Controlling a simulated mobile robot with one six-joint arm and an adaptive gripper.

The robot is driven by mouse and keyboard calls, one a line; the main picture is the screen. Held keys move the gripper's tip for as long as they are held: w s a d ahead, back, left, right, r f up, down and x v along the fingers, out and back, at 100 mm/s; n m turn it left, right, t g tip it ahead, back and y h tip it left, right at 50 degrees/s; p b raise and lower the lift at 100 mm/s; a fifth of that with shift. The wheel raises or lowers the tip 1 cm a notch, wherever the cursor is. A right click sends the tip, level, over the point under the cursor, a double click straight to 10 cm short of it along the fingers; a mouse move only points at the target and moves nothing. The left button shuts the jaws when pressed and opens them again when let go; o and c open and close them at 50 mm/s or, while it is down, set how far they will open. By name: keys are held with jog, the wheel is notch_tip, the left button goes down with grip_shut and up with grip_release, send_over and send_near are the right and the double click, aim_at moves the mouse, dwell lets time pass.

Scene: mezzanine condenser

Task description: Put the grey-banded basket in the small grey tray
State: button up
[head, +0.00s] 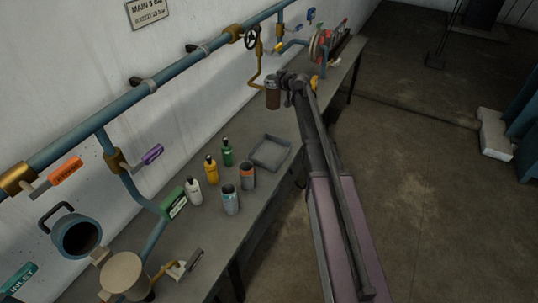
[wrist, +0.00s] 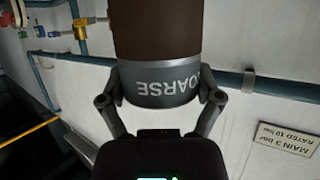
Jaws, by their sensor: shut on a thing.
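The grey-banded basket (wrist: 160,82) is a brown cylinder with a grey band lettered COARSE, printed upside down in the wrist view. My gripper (wrist: 162,100) is shut on it, one finger on each side of the band. In the head view the basket (head: 273,98) hangs from my gripper (head: 280,84), band up and roughly upright, above the far part of the bench. The small grey tray (head: 254,156) lies on the bench, nearer than the basket and apart from it. The tray looks empty.
White (head: 193,192), yellow (head: 211,171) and green (head: 227,154) bottles stand left of the tray. An orange-banded container (head: 247,177) and a grey-white container (head: 230,202) stand close in front. Blue pipes (head: 150,85) with valves run along the wall. The bench (head: 325,80) beyond the tray has bare room.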

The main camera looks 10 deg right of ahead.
jog(key=shift+s+a, duration=0.15)
jog(key=shift+a, duration=0.05)
notch_tip(320, 180, down, 20)
jog(key=n+y+b, duration=0.1)
jog(key=y+b, duration=0.1)
jog(key=b, duration=1.8)
jog(key=shift+w+a+n+g, duration=0.25)
jog(key=shift+a+n+g, duration=0.1)
jog(key=shift+n+g, duration=0.05)
jog(key=shift+f, duration=0.1)
notch_tip(320, 180, down, 6)
jog(key=b, duration=0.6)
jog(key=shift+b, duration=0.35)
jog(key=shift+f, duration=0.15)
jog(key=shift+f+b, duration=1.85)
jog(key=shift+b, duration=0.05)
jog(key=shift+f, duration=0.15)
